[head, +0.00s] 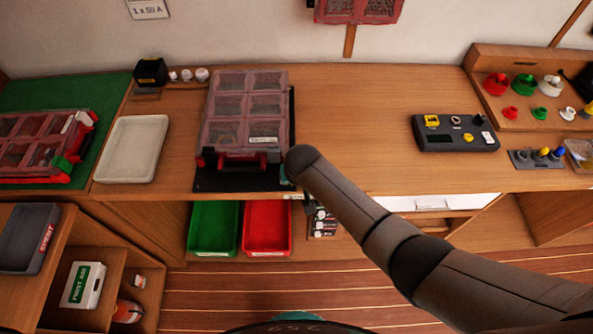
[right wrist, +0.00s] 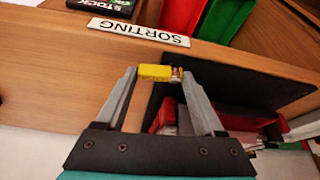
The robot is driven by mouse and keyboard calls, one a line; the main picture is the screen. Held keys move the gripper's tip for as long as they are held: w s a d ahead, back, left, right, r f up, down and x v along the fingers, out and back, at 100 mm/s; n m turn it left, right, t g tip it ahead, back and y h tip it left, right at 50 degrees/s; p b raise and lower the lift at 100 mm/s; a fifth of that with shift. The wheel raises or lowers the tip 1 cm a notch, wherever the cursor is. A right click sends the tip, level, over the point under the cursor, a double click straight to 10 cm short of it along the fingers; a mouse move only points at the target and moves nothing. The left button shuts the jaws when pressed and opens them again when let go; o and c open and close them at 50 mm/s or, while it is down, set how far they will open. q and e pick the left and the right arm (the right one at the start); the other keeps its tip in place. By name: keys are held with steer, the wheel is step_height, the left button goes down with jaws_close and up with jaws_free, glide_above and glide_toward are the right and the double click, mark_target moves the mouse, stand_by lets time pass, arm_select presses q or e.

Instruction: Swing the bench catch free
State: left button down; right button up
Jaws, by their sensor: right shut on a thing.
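My right gripper (right wrist: 160,75) is shut on a small yellow piece (right wrist: 154,72) with a metal end, seen between the fingertips in the right wrist view. In the head view, my right arm hides the catch and most of the gripper. A red case (head: 206,138) with a clear compartment lid lies shut on the black mat (head: 225,180), left of my arm's end. My left gripper is not in view.
A white tray (head: 159,145) stands left of the case, and a dark switch box (head: 455,142) stands to the right. Green (head: 213,230) and red (head: 267,230) bins sit below the bench. The bench top (head: 350,110) between case and switch box is clear.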

steer(key=shift+s+m+h, duration=0.1)
steer(key=shift+m+h, duration=0.2)
steer(key=shift+m, duration=0.3)
steer(key=shift+p, duration=0.3)
steer(key=o, duration=1.4)
steer(key=shift+c, duration=0.2)
steer(key=shift+r, duration=0.1)
steer(key=shift+s+r+p, duration=0.3)
steer(key=shift+r, duration=0.25)
steer(key=p+v, duration=0.3)
steer(key=v, duration=1.1)
steer(key=shift+a+f, duration=0.1)
